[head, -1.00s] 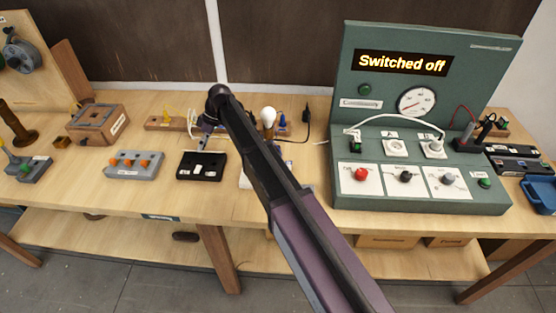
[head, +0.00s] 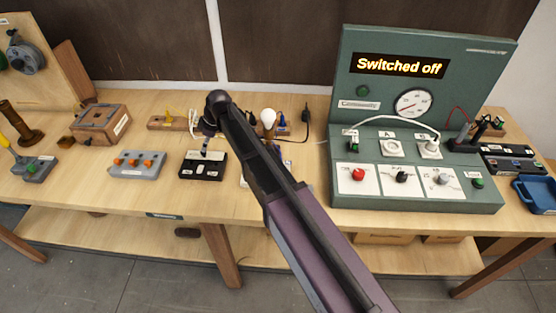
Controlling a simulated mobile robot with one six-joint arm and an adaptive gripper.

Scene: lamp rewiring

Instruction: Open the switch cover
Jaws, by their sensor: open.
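No part is clearly readable as the switch cover, as the labels are too small. A small black box (head: 187,174) with pale marks on top sits near the front of the bench, left of my arm. My gripper (head: 205,151) points down at the back part of this box. Its fingers are small and dark in this view, and I cannot tell whether they touch the box. They appear apart and hold nothing visible. A white cord (head: 192,120) runs just behind and left of my gripper. My arm hides the bench to the right of the box.
A grey block with orange knobs (head: 137,164) stands left of the black box. A light bulb (head: 269,117) stands behind my arm. The green test panel (head: 430,130) at right reads "Switched off". A blue tray (head: 538,193) lies at the far right. Bare bench lies in front.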

